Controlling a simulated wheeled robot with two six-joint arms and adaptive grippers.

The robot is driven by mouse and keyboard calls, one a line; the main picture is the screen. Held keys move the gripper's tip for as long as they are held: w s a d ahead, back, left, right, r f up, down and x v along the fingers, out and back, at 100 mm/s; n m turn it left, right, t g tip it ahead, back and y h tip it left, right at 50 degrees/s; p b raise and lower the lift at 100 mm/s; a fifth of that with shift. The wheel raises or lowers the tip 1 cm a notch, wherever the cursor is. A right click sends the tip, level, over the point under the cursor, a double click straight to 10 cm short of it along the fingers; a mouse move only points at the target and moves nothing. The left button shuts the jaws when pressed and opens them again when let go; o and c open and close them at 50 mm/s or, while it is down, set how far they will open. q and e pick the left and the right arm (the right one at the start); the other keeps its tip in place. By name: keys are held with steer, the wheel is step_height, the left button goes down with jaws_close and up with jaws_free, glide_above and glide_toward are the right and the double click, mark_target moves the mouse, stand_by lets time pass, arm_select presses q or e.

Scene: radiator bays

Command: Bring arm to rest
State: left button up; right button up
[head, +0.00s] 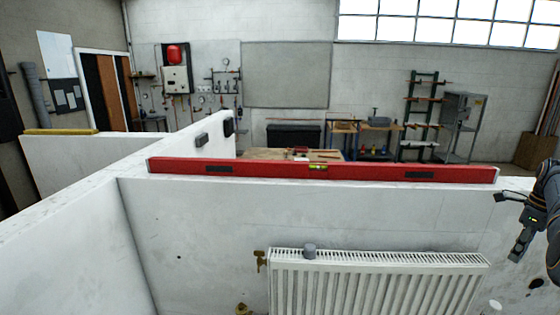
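My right gripper (508,226) is at the right edge of the head view, with its dark arm behind it. Its two fingers stand apart, one reaching left and one hanging down, with nothing between them. It is to the right of the white radiator (375,285) and just below and right of the right end of the red spirit level (330,170). The level lies along the top of the low white wall. My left gripper is not in view.
A side wall (95,190) runs off left. Workbenches and shelving (422,115) stand far behind.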

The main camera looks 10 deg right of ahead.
steer(key=s+d+f+n+g+h, duration=0.1)
steer(key=s+d+f+n+h, duration=0.4)
steer(key=d+f+n, duration=0.45)
steer(key=s+d+f+n+g+h, duration=0.2)
steer(key=s+d+f+n+h, duration=0.3)
steer(key=f, duration=0.7)
steer(key=s+a+f+n+t, duration=0.1)
steer(key=s+f+n+t, duration=0.4)
steer(key=s+f+n, duration=1.3)
steer(key=s+a+f+n+y, duration=0.1)
steer(key=a+f+y, duration=0.1)
steer(key=a+f, duration=0.9)
steer(key=s+a+f+n+y, duration=0.15)
steer(key=a+f, duration=0.55)
steer(key=a, duration=0.8)
steer(key=s+a+f+m+g+y, duration=0.1)
steer(key=a+f+y, duration=0.25)
steer(key=a, duration=1.15)
steer(key=s+a+f+m+y, duration=0.15)
steer(key=a+f, duration=0.35)
steer(key=a, duration=1)
step_height(320, 180, down, 10)
steer(key=a+b, duration=0.1)
steer(key=b, duration=0.8)
steer(key=shift+w+b, duration=0.2)
steer(key=shift+b, duration=0.2)
